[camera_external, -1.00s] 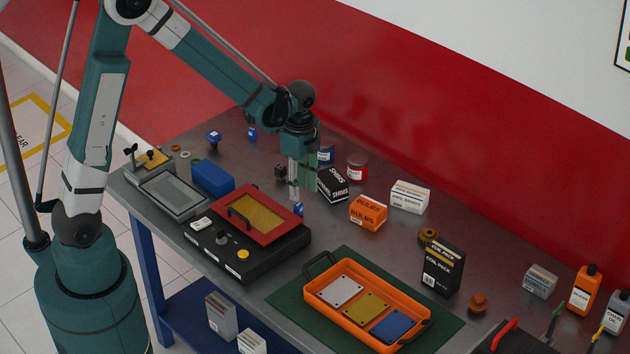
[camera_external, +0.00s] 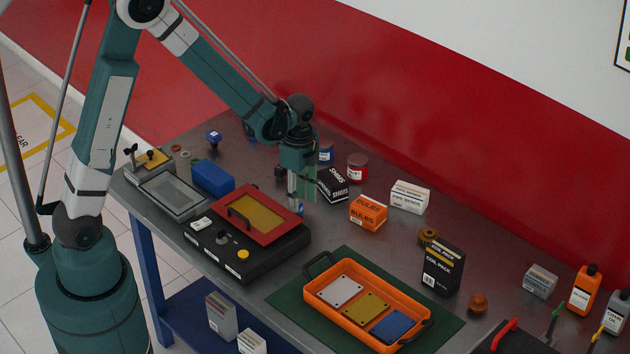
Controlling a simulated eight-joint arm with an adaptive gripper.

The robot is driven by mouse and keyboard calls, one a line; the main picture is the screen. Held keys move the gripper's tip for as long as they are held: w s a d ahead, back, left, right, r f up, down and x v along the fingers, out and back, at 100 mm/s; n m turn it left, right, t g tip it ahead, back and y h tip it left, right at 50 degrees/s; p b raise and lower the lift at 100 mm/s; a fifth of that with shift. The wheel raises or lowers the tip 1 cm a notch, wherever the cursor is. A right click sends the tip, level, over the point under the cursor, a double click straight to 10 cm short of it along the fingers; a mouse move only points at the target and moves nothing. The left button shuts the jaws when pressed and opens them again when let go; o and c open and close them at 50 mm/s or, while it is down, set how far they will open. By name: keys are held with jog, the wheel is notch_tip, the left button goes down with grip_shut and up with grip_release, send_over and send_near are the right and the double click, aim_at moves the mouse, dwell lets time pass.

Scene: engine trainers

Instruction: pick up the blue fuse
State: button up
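A small blue piece (camera_external: 299,210), which looks like the blue fuse, stands on the grey table just behind the red-framed box. My gripper (camera_external: 297,203) points straight down over it, with its fingertips at the height of the piece's top or around it. The fingers partly hide the piece. At this size I cannot tell whether the fingers are apart or touch it. Another small blue part (camera_external: 214,138) stands at the table's far left.
The black unit with a red-framed lid (camera_external: 262,216) is close in front of my gripper. A black box (camera_external: 333,186), an orange bulbs box (camera_external: 368,213) and red and blue cans stand to the right. An orange tray (camera_external: 318,308) lies on a green mat at the front.

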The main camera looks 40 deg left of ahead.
aim_at(300, 205)
jog(key=shift+a+f+b, duration=0.1)
jog(key=shift+f+b, duration=0.2)
jog(key=shift+f, duration=1.45)
jog(key=c, duration=0.8)
